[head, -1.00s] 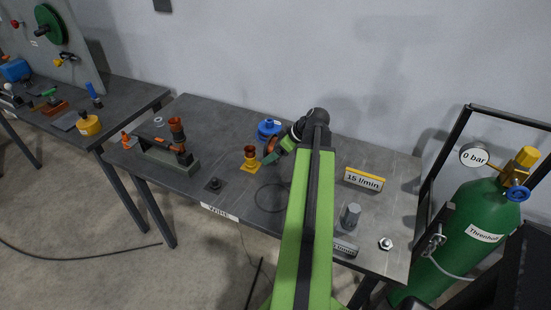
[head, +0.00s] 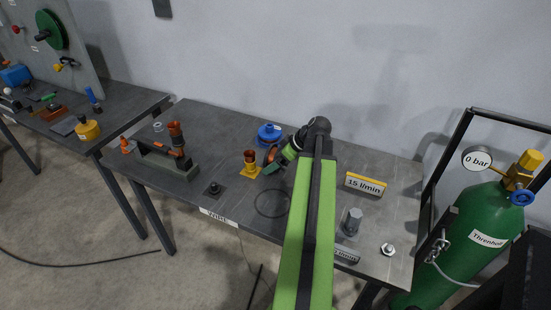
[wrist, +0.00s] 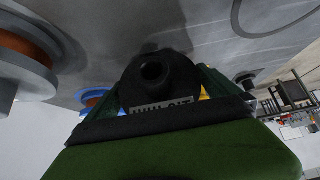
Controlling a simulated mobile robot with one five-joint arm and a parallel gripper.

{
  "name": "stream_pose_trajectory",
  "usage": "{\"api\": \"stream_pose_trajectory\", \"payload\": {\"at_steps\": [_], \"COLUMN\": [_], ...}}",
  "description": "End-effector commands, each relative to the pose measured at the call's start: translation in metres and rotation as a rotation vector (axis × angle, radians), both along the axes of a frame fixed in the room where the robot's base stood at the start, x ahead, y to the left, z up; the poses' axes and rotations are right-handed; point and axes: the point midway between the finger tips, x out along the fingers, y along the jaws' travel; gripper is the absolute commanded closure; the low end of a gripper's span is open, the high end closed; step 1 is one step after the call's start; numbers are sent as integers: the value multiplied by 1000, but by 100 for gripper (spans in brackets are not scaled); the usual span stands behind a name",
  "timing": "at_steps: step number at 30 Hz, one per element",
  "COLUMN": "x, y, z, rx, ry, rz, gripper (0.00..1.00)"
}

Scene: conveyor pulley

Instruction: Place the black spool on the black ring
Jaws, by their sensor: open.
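The black ring (head: 272,203) lies on the grey table, left of my arm, and looks empty. Part of its curve shows top right in the wrist view (wrist: 283,16). My gripper (head: 273,157) is open, above the table behind the ring and just right of the yellow spool. A nearby spool with pale flanges and copper winding (wrist: 25,45) shows at the left.
A yellow spool (head: 250,167) and a blue spool (head: 268,132) stand close to my gripper. A small black base (head: 213,189) sits near the front edge. A winding device (head: 170,158) stands left; the yellow sign (head: 366,184) and grey cylinder (head: 352,221) stand right.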

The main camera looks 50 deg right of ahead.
Motion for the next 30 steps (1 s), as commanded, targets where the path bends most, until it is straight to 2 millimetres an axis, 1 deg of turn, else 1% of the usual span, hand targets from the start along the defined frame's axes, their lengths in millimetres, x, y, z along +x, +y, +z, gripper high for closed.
{"api": "stream_pose_trajectory", "payload": {"at_steps": [1,6,9,12,16,21,23,25,26,28,29,30], "x": [-7,-34,-48,-58,-65,-67,-63,-55,-54,-68,-78,-91], "y": [-1,-8,-11,-14,-16,-15,-6,9,15,14,11,5], "z": [18,55,72,83,89,88,92,104,107,104,104,104], "rx": [0,0,1,0,1,-2,15,54,74,116,128,137], "ry": [0,0,0,0,0,-2,-29,-105,-149,-274,-326,-383], "rz": [-2,-4,-3,-2,-1,11,49,107,128,147,145,137], "gripper": [0,0,0,0,0,0,0,0,0,0,0,0]}}
